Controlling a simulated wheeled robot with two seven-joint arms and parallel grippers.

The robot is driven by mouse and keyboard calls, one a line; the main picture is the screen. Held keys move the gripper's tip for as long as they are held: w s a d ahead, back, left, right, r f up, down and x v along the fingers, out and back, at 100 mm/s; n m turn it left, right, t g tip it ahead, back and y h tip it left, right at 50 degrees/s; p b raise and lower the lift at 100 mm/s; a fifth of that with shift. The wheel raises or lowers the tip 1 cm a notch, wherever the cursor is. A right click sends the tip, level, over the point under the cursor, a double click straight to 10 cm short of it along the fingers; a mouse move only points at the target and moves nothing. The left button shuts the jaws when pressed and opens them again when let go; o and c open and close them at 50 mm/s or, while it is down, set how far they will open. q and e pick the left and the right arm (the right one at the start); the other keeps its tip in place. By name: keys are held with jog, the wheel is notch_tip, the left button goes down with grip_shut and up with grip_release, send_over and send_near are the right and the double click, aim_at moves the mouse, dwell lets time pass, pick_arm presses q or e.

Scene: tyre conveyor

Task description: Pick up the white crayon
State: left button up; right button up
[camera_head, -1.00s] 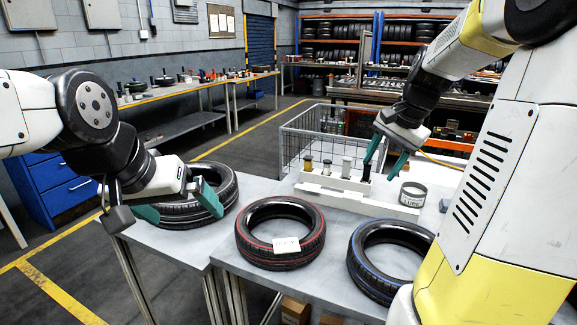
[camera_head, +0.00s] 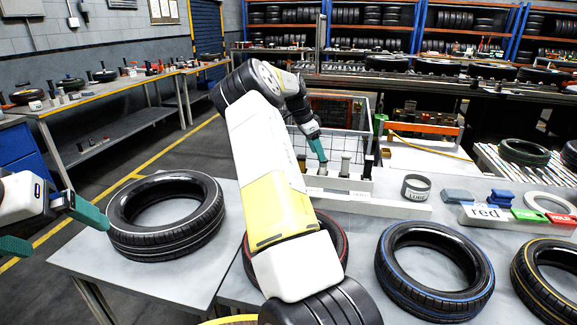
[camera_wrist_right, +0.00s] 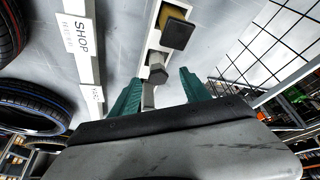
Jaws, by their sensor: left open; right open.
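The white crayon (camera_head: 346,166) stands upright in the white holder (camera_head: 388,206) on the table, with a dark crayon (camera_head: 367,166) to its right. My right gripper (camera_head: 317,148) is open and reaches down at the holder, just left of the white crayon in the head view. In the right wrist view, a pale crayon with a grey hexagonal top (camera_wrist_right: 157,72) appears between the open teal fingers (camera_wrist_right: 161,93); contact cannot be told. A yellow crayon with a dark top (camera_wrist_right: 176,28) stands beyond it. My left gripper (camera_head: 50,230) is open and empty at the left edge.
A white-striped tyre (camera_head: 168,240) lies left, a blue-striped tyre (camera_head: 410,285) right. A red-striped tyre (camera_head: 337,240) is partly hidden behind my right arm. A round tin (camera_head: 416,188) stands beside the holder. A wire basket (camera_head: 350,110) is behind it.

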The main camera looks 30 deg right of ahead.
aim_at(323, 163)
jog(key=x, duration=0.6)
jog(key=shift+s+d+f, duration=0.15)
jog(key=shift+s+f, duration=0.1)
jog(key=shift+s, duration=0.05)
grip_shut()
